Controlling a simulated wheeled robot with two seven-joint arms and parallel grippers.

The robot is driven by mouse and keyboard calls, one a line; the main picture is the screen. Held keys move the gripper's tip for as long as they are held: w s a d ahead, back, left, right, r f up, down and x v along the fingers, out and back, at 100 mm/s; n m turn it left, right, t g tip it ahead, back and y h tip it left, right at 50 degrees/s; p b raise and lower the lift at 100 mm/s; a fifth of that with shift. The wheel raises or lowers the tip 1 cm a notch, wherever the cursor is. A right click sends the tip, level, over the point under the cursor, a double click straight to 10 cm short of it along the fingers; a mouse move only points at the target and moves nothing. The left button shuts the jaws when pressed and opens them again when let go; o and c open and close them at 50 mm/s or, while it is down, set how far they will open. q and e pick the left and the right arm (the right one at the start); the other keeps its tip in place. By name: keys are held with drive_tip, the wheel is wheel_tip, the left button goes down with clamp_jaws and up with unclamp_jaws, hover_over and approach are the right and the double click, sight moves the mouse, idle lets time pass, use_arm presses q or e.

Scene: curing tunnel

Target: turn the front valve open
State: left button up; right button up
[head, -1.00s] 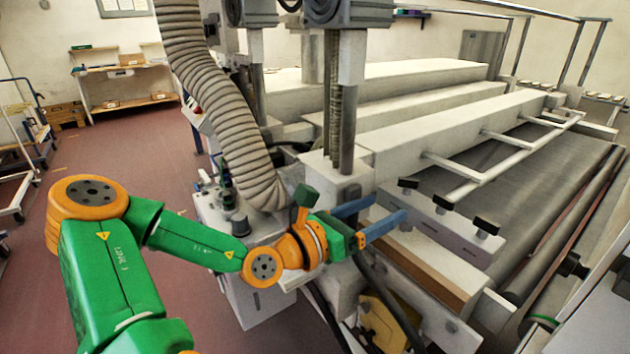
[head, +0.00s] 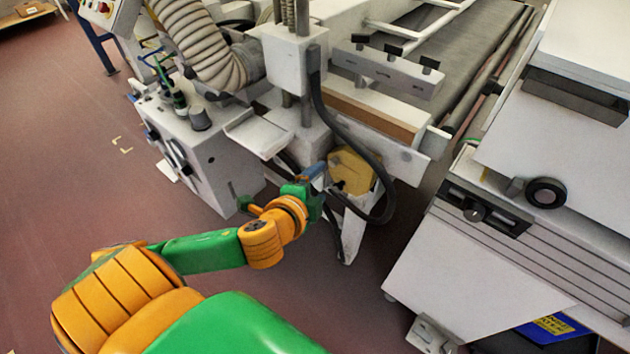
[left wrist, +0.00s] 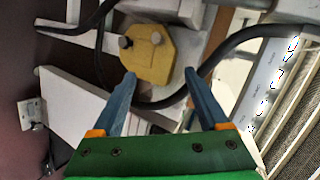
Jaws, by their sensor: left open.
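A yellow, many-sided housing (head: 358,170) sits low on the front of the white machine; it looks like the front valve's body. In the left wrist view the housing (left wrist: 150,62) carries two small round knobs, one grey (left wrist: 125,42) and one brownish (left wrist: 156,38). I cannot tell which way the valve is set. My left gripper (head: 318,172) is at the near left side of the housing. Its two blue fingers (left wrist: 160,76) are apart and empty, pointing at the housing, with the knobs beyond the fingertips. My right gripper is not in view.
A black hose (head: 388,205) loops around the housing and crosses behind my fingers in the wrist view. A white control box (head: 205,150) stands to the left. A white cabinet (head: 480,250) stands close on the right. Red floor (head: 95,200) is clear at the left.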

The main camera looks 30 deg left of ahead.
use_arm(q)
drive_tip(key=shift+s+f+n, duration=0.2)
drive_tip(key=shift+f+n, duration=0.1)
drive_tip(key=shift+f, duration=0.1)
